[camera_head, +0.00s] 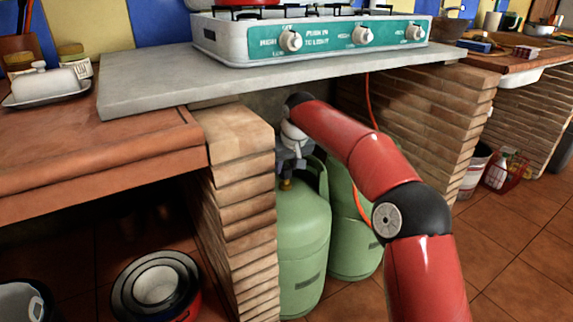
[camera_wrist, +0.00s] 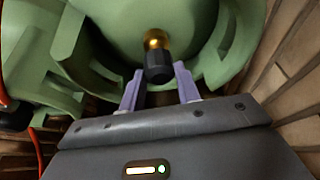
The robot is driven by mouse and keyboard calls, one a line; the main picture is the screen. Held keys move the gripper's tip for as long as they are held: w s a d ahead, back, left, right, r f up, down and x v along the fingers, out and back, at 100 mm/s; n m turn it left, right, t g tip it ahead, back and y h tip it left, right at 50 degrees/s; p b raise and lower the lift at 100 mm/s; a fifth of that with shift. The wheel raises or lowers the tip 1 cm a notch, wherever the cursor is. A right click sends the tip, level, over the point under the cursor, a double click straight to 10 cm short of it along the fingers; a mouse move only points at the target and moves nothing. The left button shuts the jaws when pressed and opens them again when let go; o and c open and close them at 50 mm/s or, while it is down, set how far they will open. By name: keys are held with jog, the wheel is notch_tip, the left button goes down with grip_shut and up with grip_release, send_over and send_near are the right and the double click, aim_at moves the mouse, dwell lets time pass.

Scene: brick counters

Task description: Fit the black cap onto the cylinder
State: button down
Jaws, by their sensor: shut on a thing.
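The green gas cylinder (camera_head: 303,235) stands under the counter, right of a brick pillar. Its top also fills the upper part of the wrist view (camera_wrist: 115,25). The brass valve (camera_wrist: 155,37) stands out from it. The black cap (camera_wrist: 158,74) lies in line with the valve and appears to meet it; I cannot tell how far it sits on. My gripper (camera_wrist: 159,84) has its two pale purple fingers on either side of the cap, shut on it. In the head view my gripper (camera_head: 291,165) is just above the brass valve (camera_head: 286,184); the cap is not clear there.
A second green cylinder (camera_head: 352,225) stands close on the right, with an orange hose (camera_head: 370,100). The brick pillar (camera_head: 240,190) is close on the left and a brick wall (camera_head: 425,115) on the right. The grey counter slab (camera_head: 160,82) with a stove (camera_head: 320,38) is overhead.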

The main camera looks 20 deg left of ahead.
jog(key=shift+f+p, duration=0.45)
jog(key=shift+f, duration=0.2)
dwell(1.9)
jog(key=c, duration=0.9)
grip_release()
jog(key=shift+r, duration=0.15)
